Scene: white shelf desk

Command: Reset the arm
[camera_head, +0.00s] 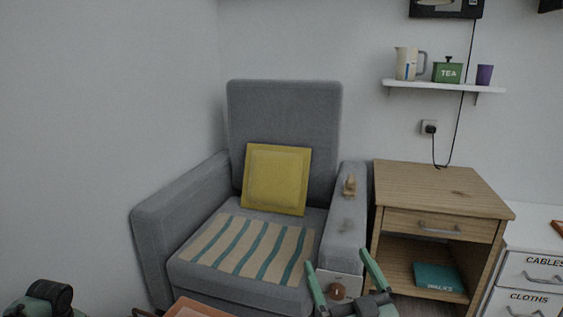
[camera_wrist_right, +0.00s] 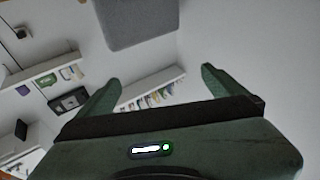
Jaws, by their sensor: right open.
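My right gripper (camera_head: 337,260) is at the bottom of the head view, in front of the grey armchair (camera_head: 285,110). Its two green fingers are spread apart and point up and away, with nothing between them. The right wrist view also shows the right gripper (camera_wrist_right: 160,76) open and empty, its fingers apart against the wall and a white shelf. A dark and green part of my left arm shows in the bottom left corner of the head view. The left gripper's fingers are not seen.
A yellow cushion (camera_head: 277,180) and a striped cloth (camera_head: 250,250) lie on the armchair. A wooden side table (camera_head: 430,185) stands right of it, beside white drawers (camera_head: 530,240). A wall shelf (camera_head: 440,88) holds a jug, a tea tin and a purple cup.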

